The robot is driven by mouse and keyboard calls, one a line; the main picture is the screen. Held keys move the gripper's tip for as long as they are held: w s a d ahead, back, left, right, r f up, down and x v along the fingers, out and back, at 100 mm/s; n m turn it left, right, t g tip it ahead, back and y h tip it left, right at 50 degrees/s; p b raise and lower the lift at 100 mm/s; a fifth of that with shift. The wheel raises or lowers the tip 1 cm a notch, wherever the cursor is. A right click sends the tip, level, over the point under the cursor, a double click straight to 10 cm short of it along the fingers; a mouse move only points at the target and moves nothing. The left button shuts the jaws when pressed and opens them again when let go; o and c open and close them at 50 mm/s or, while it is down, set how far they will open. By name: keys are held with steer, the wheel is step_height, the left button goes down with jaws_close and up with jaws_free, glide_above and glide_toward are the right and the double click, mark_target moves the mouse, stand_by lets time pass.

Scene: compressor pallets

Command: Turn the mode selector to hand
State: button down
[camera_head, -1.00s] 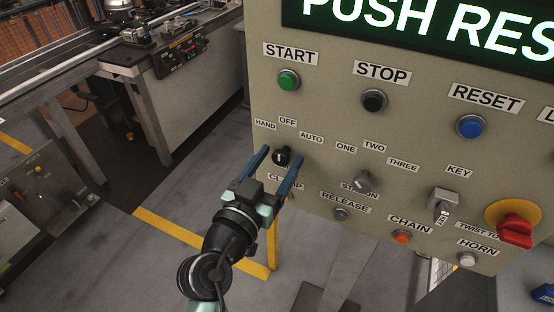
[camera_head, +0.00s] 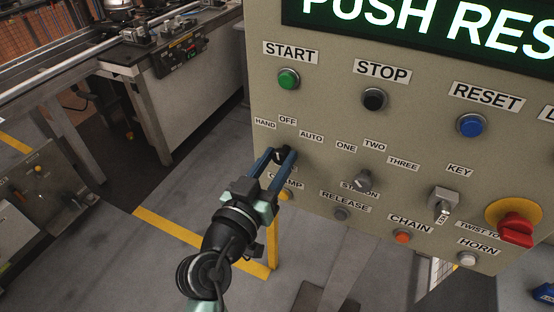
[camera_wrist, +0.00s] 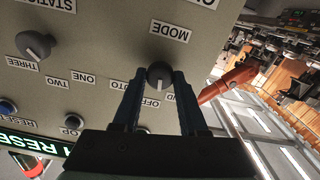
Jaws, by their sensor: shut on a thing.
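The mode selector is a small black knob (camera_head: 280,156) on the beige panel, below the labels HAND, OFF and AUTO. The wrist view shows my gripper (camera_wrist: 157,80) with one fingertip at each side of the knob. The fingers partly hide the AUTO and HAND labels there.
The station selector (camera_head: 363,180) is to the right. The clamp button (camera_head: 285,195) is just below my fingers, with the release button (camera_head: 341,214) beyond. Green start (camera_head: 289,80) and black stop (camera_head: 374,99) buttons sit above. A red emergency button (camera_head: 515,229) juts out at right.

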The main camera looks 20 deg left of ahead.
steer(key=n, duration=0.4)
steer(key=shift+a+n+p, duration=0.1)
steer(key=shift+n+p, duration=0.3)
steer(key=shift+n, duration=1)
steer(key=shift+f, duration=0.1)
steer(key=shift+c, duration=2.4)
jaws_free()
steer(key=shift+s, duration=0.1)
steer(key=s+b, duration=0.3)
steer(key=s, duration=0.9)
steer(key=shift+s+a, duration=0.2)
steer(key=shift+s, duration=0.2)
